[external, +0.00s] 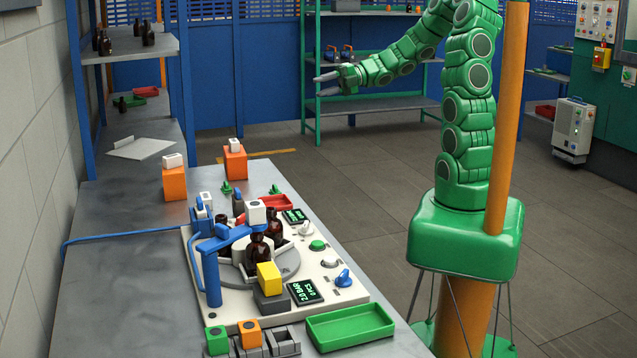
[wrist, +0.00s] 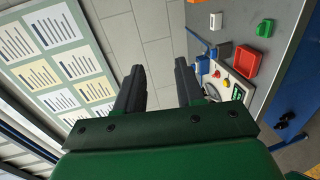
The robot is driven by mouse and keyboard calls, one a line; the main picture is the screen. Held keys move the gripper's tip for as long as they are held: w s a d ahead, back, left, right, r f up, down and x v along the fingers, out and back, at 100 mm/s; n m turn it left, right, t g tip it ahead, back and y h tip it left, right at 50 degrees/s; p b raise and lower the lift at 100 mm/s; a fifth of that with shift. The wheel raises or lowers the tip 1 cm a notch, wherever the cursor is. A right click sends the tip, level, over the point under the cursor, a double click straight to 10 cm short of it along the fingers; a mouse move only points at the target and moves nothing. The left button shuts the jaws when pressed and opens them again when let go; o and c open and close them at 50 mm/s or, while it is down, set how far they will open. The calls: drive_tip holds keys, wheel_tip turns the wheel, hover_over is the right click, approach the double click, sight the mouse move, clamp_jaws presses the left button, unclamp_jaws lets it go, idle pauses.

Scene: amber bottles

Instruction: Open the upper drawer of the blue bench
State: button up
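The bench with a grey top (external: 120,265) runs along the left of the external view; its drawer fronts do not show there. In the wrist view the grey top (wrist: 247,25) is at the upper right, and a blue face (wrist: 303,82) lies beyond its edge. Small dark shapes (wrist: 285,123) show by that face; I cannot tell whether they are handles. No drawer is clearly visible. My gripper (external: 325,84) is open and empty, raised in the air beyond the bench, its fingers pointing left. Its two dark fingers stand apart in the wrist view (wrist: 160,90).
A bottle fixture (external: 325,270) with amber bottles, a green tray (external: 350,326) and orange blocks stand on the bench. A blue-framed shelf (external: 130,48) is at the back left, a green rack (external: 375,103) behind my gripper. The floor (external: 345,180) right of the bench is clear.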

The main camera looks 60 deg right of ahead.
wheel_tip(320, 180, down, 44)
idle(0.6)
drive_tip(key=shift+x, duration=3.85)
drive_tip(key=shift+r, duration=0.15)
drive_tip(key=shift+c, duration=0.4)
clamp_jaws()
